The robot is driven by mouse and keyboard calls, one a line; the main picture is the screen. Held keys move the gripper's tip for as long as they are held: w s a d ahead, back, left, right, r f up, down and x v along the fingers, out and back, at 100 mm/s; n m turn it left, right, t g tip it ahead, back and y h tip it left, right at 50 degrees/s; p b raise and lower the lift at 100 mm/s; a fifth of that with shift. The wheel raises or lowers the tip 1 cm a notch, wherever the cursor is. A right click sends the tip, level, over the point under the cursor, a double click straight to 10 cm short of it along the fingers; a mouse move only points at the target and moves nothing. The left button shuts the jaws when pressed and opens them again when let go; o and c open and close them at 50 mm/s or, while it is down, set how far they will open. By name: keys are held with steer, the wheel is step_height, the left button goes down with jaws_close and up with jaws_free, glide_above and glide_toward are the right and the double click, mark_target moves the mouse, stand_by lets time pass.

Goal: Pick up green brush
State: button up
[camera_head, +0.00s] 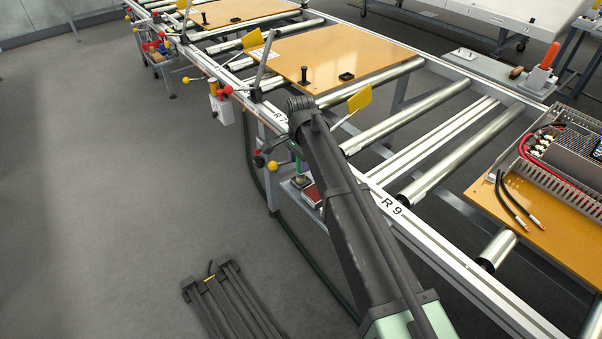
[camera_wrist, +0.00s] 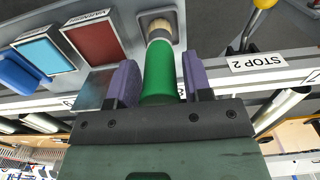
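The green brush (camera_wrist: 160,78) shows in the wrist view, with a smooth green handle and a pale collar at its far end. That end sits at a square socket in a grey panel (camera_wrist: 118,50). My gripper (camera_wrist: 161,80) has its two purple fingers on either side of the handle. Narrow gaps show between the fingers and the handle, so it looks open around the brush, not closed on it. In the head view, my dark arm reaches down to the station beside the rail, where a small green part (camera_head: 298,166) shows beside it.
A red pad (camera_wrist: 89,46) and a blue pad (camera_wrist: 44,56) lie on the panel left of the brush. A yellow ball knob (camera_wrist: 265,4) and a rail labelled STOP 2 (camera_wrist: 257,64) are to the right. A dark rack (camera_head: 232,303) lies on the floor.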

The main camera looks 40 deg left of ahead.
steer(key=c, duration=0.6)
steer(key=shift+r, duration=0.15)
step_height(320, 180, up, 20)
steer(key=p, duration=2)
